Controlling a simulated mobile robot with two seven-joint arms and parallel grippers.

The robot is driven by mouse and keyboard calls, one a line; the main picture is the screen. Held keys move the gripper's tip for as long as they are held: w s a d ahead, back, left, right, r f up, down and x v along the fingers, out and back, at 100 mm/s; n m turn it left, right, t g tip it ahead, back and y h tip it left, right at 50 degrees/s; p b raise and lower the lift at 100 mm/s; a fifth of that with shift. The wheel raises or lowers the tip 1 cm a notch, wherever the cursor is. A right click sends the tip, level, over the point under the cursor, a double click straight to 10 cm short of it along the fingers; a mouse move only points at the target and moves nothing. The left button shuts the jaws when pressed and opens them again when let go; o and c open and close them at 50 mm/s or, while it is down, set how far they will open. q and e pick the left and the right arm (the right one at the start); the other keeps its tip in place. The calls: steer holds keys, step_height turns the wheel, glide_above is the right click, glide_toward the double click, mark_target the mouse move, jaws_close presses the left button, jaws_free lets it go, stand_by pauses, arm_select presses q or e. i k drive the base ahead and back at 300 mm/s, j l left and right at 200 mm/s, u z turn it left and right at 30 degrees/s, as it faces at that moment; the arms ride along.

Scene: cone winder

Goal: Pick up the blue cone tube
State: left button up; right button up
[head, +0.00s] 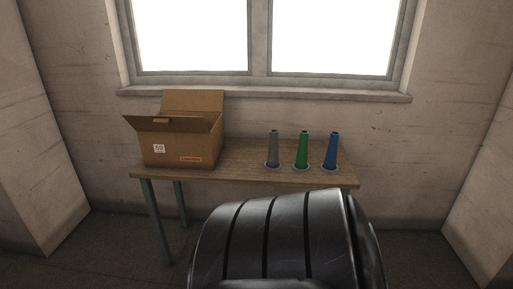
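The blue cone tube (331,152) stands upright near the right end of a wooden table (240,164), the rightmost of three cone tubes in a row. A light ring shows around its base. Neither of my grippers shows in the head view. A large dark ribbed part fills the lower middle of the picture and hides the floor in front of the table.
A green cone tube (303,150) stands just left of the blue one, and a grey cone tube (273,149) left of that. An open cardboard box (180,147) sits on the table's left. A wall with a window (260,80) is behind.

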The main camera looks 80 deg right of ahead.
mark_target(330, 161)
steer(key=z, duration=3.25)
steer(key=i+l+u, duration=0.1)
steer(key=u, duration=0.25)
steer(key=i+l+u, duration=0.15)
steer(key=u, duration=0.2)
steer(key=i+l+u, duration=0.1)
steer(key=u, duration=0.25)
steer(key=l, duration=0.1)
